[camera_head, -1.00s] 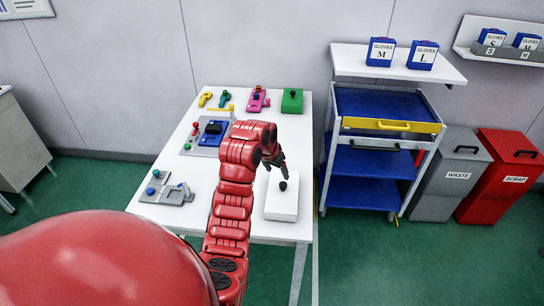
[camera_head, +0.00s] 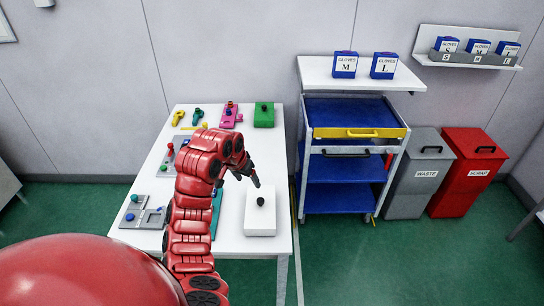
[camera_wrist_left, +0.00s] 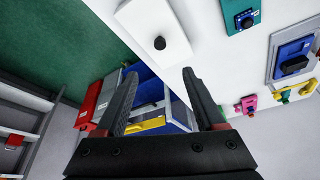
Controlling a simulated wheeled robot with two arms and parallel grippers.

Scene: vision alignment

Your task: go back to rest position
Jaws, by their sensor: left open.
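My left gripper (camera_head: 242,176) is above the white table (camera_head: 230,145), at the end of my red arm. In the left wrist view its two dark fingers (camera_wrist_left: 155,100) are spread apart with nothing between them. A white block (camera_head: 260,222) with a black knob (camera_head: 260,201) lies on the table just right of and below the gripper; it also shows in the left wrist view (camera_wrist_left: 145,22). The gripper is apart from it. My right gripper does not show.
Grey fixture plates (camera_head: 130,217), a pink piece (camera_head: 229,121), a green block (camera_head: 264,121) and yellow and green parts are on the table. Right stand a blue cart (camera_head: 345,170), a grey waste bin (camera_head: 415,185) and a red scrap bin (camera_head: 465,180). Glove boxes (camera_head: 345,66) sit on shelves.

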